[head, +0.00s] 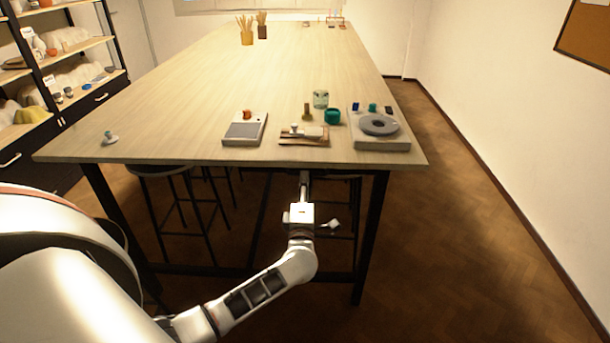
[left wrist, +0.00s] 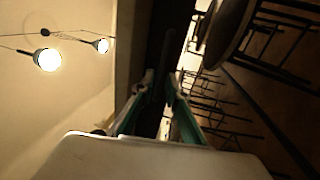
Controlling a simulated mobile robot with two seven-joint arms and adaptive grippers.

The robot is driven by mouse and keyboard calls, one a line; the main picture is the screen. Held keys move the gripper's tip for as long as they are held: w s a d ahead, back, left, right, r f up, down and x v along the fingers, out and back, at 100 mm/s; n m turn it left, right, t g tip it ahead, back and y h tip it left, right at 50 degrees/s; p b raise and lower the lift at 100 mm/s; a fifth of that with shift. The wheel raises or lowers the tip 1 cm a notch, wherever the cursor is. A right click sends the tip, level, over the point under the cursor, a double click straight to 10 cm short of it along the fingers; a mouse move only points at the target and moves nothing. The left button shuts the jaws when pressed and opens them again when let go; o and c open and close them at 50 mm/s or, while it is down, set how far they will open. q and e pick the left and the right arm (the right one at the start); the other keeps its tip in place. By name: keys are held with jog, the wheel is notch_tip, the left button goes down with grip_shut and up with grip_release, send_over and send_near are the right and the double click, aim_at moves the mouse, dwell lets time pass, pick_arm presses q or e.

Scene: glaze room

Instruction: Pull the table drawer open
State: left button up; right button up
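The long table (head: 190,120) has a pale wood top and dark legs. My left arm reaches in from the lower left, and its gripper (head: 304,180) is at the table's near edge, just below the top. In the left wrist view the two fingers of the left gripper (left wrist: 160,77) stand apart. A dark strip (left wrist: 172,30) under the table top runs behind and between them. I cannot tell whether the fingers touch a handle. The drawer front and its handle are not clear, being in shadow and behind my gripper. My right gripper is not in view.
On the near table edge stand a scale (head: 245,129), a small board (head: 303,139), a teal cup (head: 332,117), a glass jar (head: 320,99) and a grey wheel unit (head: 380,142). Stools (head: 185,200) stand underneath. Floor to the right (head: 470,220) is clear.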

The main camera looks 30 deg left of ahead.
pick_arm(q)
jog(key=shift+x, duration=1.75)
grip_shut()
jog(key=shift+d+f, duration=0.1)
